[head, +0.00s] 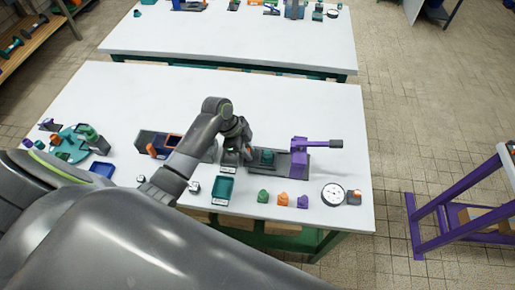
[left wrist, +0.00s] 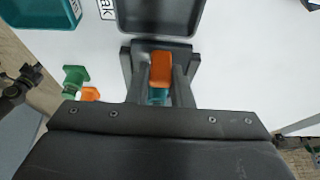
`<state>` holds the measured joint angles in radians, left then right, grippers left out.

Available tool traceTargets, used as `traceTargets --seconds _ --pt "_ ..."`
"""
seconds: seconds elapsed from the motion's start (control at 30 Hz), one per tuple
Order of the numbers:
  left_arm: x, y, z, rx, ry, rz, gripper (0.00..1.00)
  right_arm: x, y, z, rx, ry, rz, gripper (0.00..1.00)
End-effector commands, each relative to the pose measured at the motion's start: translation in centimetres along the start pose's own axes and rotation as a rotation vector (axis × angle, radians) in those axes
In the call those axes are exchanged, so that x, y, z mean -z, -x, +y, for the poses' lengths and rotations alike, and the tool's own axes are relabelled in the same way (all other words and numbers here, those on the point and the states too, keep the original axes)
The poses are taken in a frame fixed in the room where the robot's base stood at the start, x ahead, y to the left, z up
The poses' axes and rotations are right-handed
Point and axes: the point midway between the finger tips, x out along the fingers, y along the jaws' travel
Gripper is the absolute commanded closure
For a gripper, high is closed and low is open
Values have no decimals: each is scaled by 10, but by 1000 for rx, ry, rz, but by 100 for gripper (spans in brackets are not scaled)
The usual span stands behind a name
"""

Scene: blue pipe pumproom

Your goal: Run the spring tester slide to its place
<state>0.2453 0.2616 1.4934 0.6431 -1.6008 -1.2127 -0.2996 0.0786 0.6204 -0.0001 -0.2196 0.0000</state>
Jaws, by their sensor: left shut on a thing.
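The spring tester is a dark base with a teal block (head: 266,157) on it and a purple post with a lever (head: 300,150) at its right end. In the left wrist view an orange piece (left wrist: 161,68), seemingly the slide's grip, stands between dark side walls, with a little teal below it. My left gripper (head: 247,153) is over the tester's left end. Its fingers (left wrist: 161,85) are shut on the orange piece, which the arm hides in the head view. My right gripper is not in view.
A dark tray (left wrist: 160,15) is just left of the tester in the head view. A teal tray (head: 223,188) and green (head: 263,196), orange (head: 283,199) and purple (head: 302,201) pieces lie along the front. A round dial (head: 333,194) is right. The table's back is clear.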

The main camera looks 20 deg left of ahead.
Motion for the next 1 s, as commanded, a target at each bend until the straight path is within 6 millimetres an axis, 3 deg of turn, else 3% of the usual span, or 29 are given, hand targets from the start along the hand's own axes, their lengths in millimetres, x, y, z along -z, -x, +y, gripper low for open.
traceTargets --seconds 0.23,0.27,0.4,0.77,1.0 --pt "-3 2 -1 3 0 -11 100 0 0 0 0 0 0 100" --pt "-3 2 -2 3 0 -12 76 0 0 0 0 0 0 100" --pt "-3 1 -1 3 0 -10 58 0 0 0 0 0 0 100" --pt "-2 5 -1 4 -1 -7 58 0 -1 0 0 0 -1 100" --pt "-3 43 -3 9 -4 -9 58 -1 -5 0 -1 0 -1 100"
